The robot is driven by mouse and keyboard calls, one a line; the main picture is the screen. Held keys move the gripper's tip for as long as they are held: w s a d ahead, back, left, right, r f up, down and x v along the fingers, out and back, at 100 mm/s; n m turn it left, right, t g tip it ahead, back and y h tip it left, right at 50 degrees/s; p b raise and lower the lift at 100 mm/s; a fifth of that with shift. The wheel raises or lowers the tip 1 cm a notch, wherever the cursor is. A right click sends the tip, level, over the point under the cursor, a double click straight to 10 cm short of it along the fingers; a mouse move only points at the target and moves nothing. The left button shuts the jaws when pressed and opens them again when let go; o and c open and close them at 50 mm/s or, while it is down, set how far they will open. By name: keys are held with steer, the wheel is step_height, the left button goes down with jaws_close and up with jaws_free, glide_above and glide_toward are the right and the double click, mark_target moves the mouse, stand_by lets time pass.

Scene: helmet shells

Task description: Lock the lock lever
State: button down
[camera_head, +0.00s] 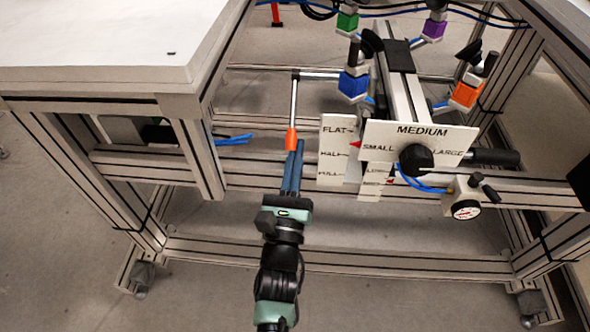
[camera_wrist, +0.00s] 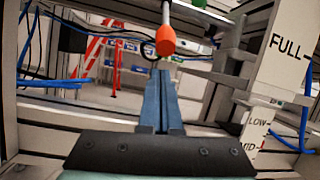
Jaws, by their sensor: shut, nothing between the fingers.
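A silver rod with an orange handle, apparently the lock lever (camera_head: 291,138), reaches from the crossbar at the back toward the front, left of the white label plates. In the wrist view its orange end (camera_wrist: 165,40) shows just beyond and above the fingertips. My gripper (camera_head: 298,147) is in front of the orange end with its long blue fingers shut side by side and empty. The fingertips also show in the wrist view (camera_wrist: 161,74). The head view does not show clearly whether they touch the handle.
A label plate (camera_head: 418,135) marked SMALL, MEDIUM, LARGE with a black knob (camera_head: 416,159) stands right of the gripper, beside a FLAT/HALF/FULL plate (camera_head: 332,176). A pressure gauge (camera_head: 465,209) is farther right. The table (camera_head: 100,45) is at left; a lower frame beam (camera_head: 350,262) runs below.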

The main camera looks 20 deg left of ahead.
steer(key=shift+s+r, duration=0.85)
steer(key=shift+r, duration=0.15)
steer(key=shift+r+p, duration=0.2)
steer(key=shift+p, duration=0.5)
